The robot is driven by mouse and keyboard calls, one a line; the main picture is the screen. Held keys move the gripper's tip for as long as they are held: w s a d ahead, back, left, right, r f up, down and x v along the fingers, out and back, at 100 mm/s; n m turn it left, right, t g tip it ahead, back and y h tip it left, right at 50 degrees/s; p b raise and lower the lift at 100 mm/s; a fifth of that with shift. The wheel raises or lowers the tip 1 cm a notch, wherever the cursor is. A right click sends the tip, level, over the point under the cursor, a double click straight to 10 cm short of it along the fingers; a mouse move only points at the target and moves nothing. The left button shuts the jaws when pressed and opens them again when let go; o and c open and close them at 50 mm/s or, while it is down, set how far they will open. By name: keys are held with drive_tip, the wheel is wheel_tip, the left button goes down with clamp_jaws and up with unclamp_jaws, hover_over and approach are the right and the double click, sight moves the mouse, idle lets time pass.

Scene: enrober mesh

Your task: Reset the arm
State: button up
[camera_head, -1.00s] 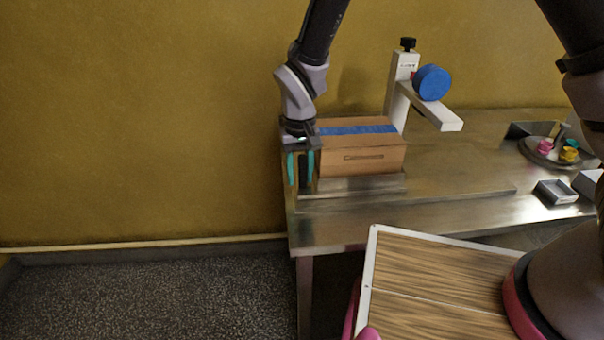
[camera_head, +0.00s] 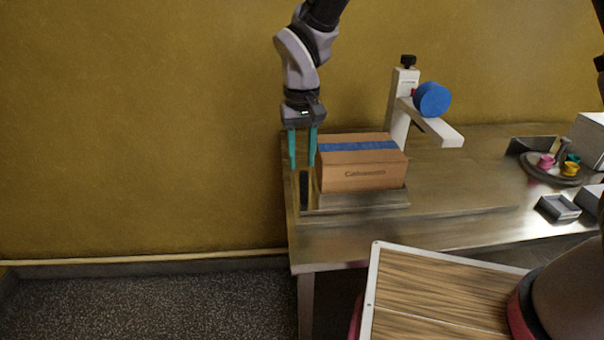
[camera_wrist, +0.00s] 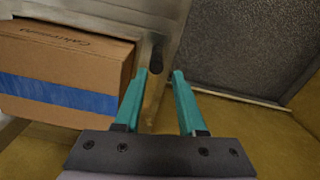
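My gripper (camera_head: 303,168) hangs pointing down just left of the cardboard box, above the table's left end. Its two teal fingers are apart with nothing between them. In the wrist view my gripper (camera_wrist: 160,82) is open too, with the box to the left and a small dark upright piece (camera_wrist: 156,53) beyond the fingertips. That dark piece (camera_head: 304,190) also shows below the fingers in the head view. My arm reaches down from the top of the picture.
The cardboard box (camera_head: 362,176) with blue tape sits on a metal plate (camera_head: 365,200) on the steel table (camera_head: 450,235). Behind it stands a white post (camera_head: 399,120) with a blue roll (camera_head: 432,99). A round tray (camera_head: 535,168) with small colored items is at right. Floor at left is clear.

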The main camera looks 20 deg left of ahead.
drive_tip(key=shift+r, duration=0.65)
drive_tip(key=shift+w+d+r, duration=0.1)
drive_tip(key=shift+w+r, duration=0.05)
drive_tip(key=w+d+r+m+t+y, duration=0.15)
drive_tip(key=w+d+r, duration=0.25)
drive_tip(key=d+r, duration=0.45)
drive_tip(key=w+d+r+m+y, duration=0.1)
drive_tip(key=w+d+r+m, duration=0.25)
drive_tip(key=d+r, duration=0.55)
drive_tip(key=s+d+r+m+t, duration=0.1)
drive_tip(key=s+d+r+t, duration=0.1)
drive_tip(key=d, duration=0.6)
drive_tip(key=s+d+r+m+t, duration=0.1)
drive_tip(key=s+d+r+m, duration=0.1)
drive_tip(key=d, duration=0.6)
drive_tip(key=s+d+r+m+t, duration=0.2)
drive_tip(key=s+d+r, duration=0.2)
drive_tip(key=d, duration=0.4)
drive_tip(key=shift+s+d+r+t, duration=0.25)
drive_tip(key=shift+s+r+t, duration=0.1)
drive_tip(key=shift+s, duration=0.2)
